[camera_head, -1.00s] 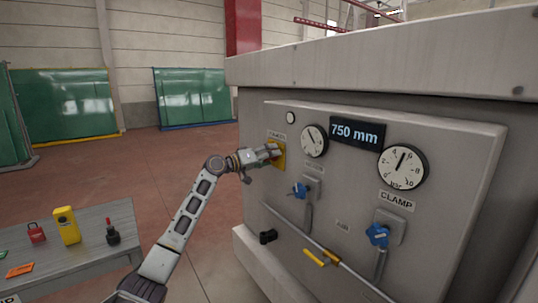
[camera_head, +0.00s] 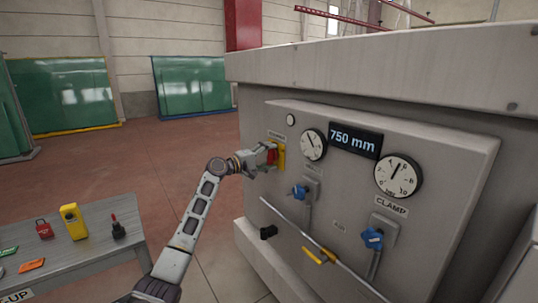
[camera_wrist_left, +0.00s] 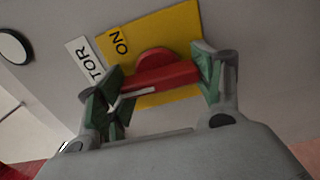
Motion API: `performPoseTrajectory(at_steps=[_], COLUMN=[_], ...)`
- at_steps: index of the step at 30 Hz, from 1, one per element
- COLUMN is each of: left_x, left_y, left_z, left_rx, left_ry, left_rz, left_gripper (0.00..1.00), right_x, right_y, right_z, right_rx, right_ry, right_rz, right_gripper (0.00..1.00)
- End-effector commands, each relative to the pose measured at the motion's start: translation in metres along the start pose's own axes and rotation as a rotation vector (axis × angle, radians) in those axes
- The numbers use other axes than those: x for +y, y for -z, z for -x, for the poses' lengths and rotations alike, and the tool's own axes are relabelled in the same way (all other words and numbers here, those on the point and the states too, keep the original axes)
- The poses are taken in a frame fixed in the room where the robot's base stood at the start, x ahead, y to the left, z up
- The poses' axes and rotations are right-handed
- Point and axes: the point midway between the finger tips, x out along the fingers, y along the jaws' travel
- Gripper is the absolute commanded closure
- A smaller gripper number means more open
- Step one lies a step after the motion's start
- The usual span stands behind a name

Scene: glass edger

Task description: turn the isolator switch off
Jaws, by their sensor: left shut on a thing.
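The isolator switch is a red handle (camera_wrist_left: 165,77) on a yellow plate (camera_wrist_left: 184,32) fixed to the grey machine front. An "ON" label shows on the plate beside the handle in the wrist view. In the head view the yellow plate (camera_head: 281,157) is partly hidden by my gripper. My left gripper (camera_wrist_left: 160,84) is shut on the red handle, one green-padded finger at each end of it. The same gripper (camera_head: 271,156) shows at the plate in the head view. My right gripper is not in view.
Right of the switch are two dials (camera_head: 398,176), a "750 mm" display (camera_head: 355,141), blue valves (camera_head: 372,238) and a yellow-handled lever (camera_head: 318,256). A grey table (camera_head: 100,252) at lower left holds a red padlock (camera_head: 44,229) and a yellow device (camera_head: 73,221).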

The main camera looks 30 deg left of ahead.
Motion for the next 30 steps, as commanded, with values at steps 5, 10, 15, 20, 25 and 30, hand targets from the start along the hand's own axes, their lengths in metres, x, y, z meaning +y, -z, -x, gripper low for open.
performPoseTrajectory(at_steps=[5, 10, 15, 20, 25, 30], left_x=[-0.0004, -0.0008, -0.0009, -0.0009, -0.0006, -0.0005], left_y=[0.0004, 0.0005, 0.0005, 0.0005, 0.0003, 0.0002], left_z=[0.0002, 0.0003, 0.0003, 0.0003, 0.0002, 0.0002], left_rx=[0.001, 0.001, 0.001, 0.001, 0.001, 0.000], left_ry=[0.000, 0.000, 0.000, 0.000, 0.000, 0.000], left_rz=[0.038, 0.047, 0.047, 0.046, 0.045, 0.044], left_gripper=[0.57, 0.57, 0.57, 0.22, 0.11, 0.11], right_x=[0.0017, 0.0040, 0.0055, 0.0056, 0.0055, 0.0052], right_y=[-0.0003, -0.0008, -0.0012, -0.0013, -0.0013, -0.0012], right_z=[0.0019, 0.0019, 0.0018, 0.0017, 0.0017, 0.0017], right_rx=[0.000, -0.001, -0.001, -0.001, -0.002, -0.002], right_ry=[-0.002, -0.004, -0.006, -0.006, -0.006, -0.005], right_rz=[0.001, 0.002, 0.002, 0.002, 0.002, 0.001], right_gripper=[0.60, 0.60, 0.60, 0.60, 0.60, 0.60])
